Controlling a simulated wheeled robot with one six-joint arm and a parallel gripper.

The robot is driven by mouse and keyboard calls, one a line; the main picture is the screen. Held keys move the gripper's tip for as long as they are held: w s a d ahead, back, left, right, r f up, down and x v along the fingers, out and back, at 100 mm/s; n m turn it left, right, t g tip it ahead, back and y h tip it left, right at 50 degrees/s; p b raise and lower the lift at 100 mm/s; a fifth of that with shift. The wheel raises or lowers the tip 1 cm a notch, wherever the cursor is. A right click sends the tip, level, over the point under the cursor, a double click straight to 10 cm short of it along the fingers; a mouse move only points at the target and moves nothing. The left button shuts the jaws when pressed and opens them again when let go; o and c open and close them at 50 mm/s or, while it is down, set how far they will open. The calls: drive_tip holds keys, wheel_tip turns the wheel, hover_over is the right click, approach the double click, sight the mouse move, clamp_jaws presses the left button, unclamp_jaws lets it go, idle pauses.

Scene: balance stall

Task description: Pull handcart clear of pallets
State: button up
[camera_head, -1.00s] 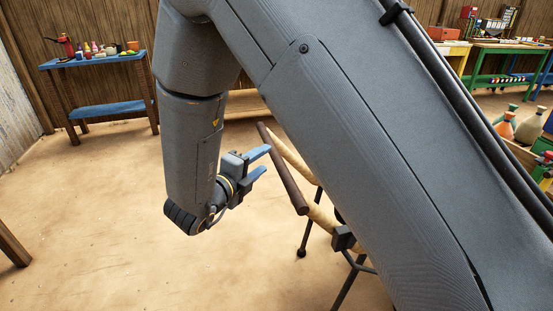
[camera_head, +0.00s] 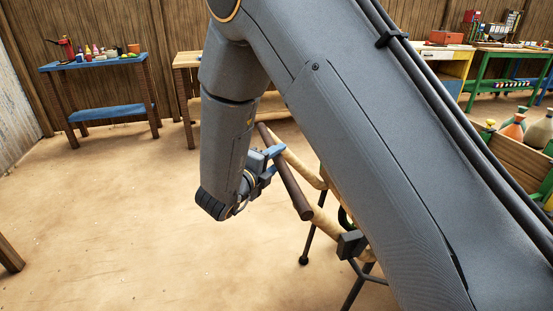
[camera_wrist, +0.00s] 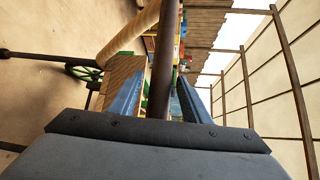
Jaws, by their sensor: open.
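The handcart shows its dark brown crossbar handle (camera_head: 287,175) on two pale wooden shafts (camera_head: 326,222), with thin black legs below. My arm hides most of its body in the head view. In the wrist view, a green spoked wheel (camera_wrist: 84,72) and a wooden side (camera_wrist: 122,72) show at the left. My gripper (camera_head: 277,156) is open, with blue fingers at the handle. In the wrist view, the handle (camera_wrist: 163,72) runs between the two fingers; I cannot tell whether either touches it. I cannot make out any pallets.
A blue table (camera_head: 95,62) with bottles stands at the back left, and a wooden table (camera_head: 187,61) beside it. A green workbench (camera_head: 505,52) stands at the back right.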

drive_tip(key=shift+w+d, duration=0.1)
drive_tip(key=shift+w, duration=0.1)
clamp_jaws()
